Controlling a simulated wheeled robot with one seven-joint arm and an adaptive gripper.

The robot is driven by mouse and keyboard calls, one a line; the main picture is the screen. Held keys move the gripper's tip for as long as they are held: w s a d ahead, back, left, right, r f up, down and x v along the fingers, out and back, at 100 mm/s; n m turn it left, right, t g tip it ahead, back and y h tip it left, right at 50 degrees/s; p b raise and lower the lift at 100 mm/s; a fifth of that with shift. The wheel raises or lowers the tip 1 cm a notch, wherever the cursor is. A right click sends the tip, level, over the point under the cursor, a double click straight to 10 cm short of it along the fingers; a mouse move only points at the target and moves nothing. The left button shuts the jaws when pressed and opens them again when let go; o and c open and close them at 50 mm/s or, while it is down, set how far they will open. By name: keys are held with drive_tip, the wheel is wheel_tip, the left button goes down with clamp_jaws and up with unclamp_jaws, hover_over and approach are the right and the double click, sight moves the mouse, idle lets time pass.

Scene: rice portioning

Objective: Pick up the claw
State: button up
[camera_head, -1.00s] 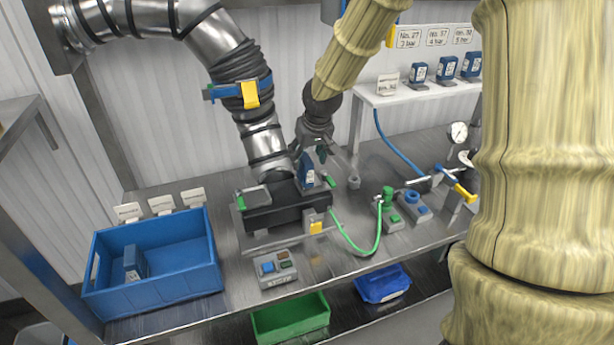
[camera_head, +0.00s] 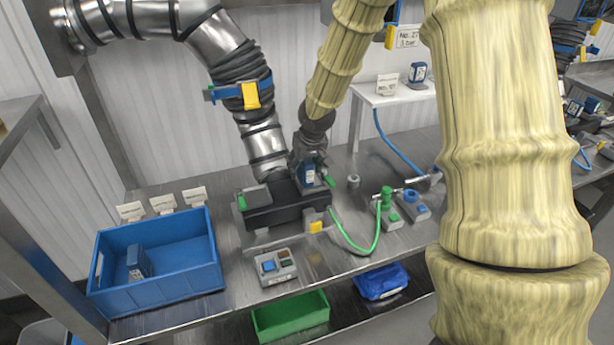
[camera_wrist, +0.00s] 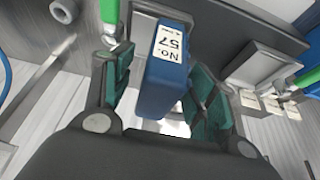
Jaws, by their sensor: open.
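A blue block (camera_head: 308,173) with a white label stands upright at the right end of a dark fixture (camera_head: 272,215) on the steel bench. In the wrist view the same blue block (camera_wrist: 168,75) reads "No. 57". My gripper (camera_head: 311,166) is down at the block in the head view. In the wrist view my gripper (camera_wrist: 164,98) is open, with a green-padded finger on each side of the block. A gap shows at the left finger; contact at the right cannot be told. Nothing I see is clearly marked as a claw.
A blue crate (camera_head: 188,291) holding another blue block (camera_head: 138,262) stands at left. A button box (camera_head: 276,267) sits in front of the fixture. A green hose (camera_head: 355,248) runs right to a valve (camera_head: 387,200). A large grey duct (camera_head: 262,130) comes down behind the fixture.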

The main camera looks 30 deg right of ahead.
clamp_jaws()
